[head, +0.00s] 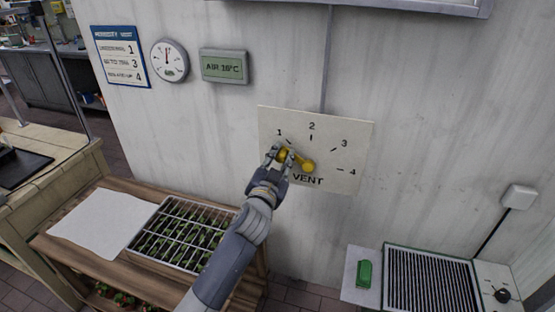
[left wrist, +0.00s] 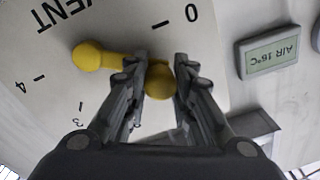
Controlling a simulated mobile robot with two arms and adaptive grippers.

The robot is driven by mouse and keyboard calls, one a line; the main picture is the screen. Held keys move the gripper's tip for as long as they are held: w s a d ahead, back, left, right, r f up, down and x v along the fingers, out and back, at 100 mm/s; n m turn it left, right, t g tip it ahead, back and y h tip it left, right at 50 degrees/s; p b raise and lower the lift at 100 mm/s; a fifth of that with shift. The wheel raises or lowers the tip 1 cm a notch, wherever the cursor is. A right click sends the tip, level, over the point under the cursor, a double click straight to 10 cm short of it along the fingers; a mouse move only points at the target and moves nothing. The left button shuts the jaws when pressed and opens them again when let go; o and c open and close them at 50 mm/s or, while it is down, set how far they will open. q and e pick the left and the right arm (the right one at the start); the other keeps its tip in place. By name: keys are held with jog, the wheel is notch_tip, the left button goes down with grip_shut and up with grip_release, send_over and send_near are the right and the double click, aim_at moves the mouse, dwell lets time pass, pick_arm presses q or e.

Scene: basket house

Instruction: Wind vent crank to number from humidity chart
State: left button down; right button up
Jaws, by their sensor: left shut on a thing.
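The vent plate (head: 335,130) is on the wall with marks 1 to 4 and the word VENT; a 0 also shows in the left wrist view (left wrist: 190,12). Its yellow crank (head: 308,165) points left and slightly up from the hub, short of the 1 mark. My left gripper (head: 281,157) is shut on the crank's knob (left wrist: 160,82), hiding part of it. The humidity chart (head: 122,56) at upper left lists rows with 1, 3 and 4; its small wording is hard to read. A round gauge (head: 169,60) beside it has its needle nearly straight up. My right gripper is not in view.
A display (head: 224,66) reads AIR 16°C. A wooden bench (head: 62,245) below left holds a seedling tray (head: 240,212) and a white sheet (head: 100,222). At lower right are a green object (head: 364,274) and a slatted unit (head: 478,265).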

pick_arm(q)
jog(key=shift+s+d+r+m, duration=0.1)
jog(key=shift+d+r+m, duration=0.2)
jog(key=shift+r+m, duration=0.2)
jog(key=shift+s+d+r+m, duration=0.1)
jog(key=shift+d+r+m, duration=0.15)
jog(key=shift+r+m, duration=0.25)
jog(key=c, duration=1.3)
grip_release()
jog(key=shift+f, duration=0.15)
jog(key=shift+f, duration=0.15)
jog(key=shift+s+a, duration=0.1)
jog(key=shift+s, duration=0.2)
jog(key=v, duration=1.1)
jog(key=shift+s, duration=0.15)
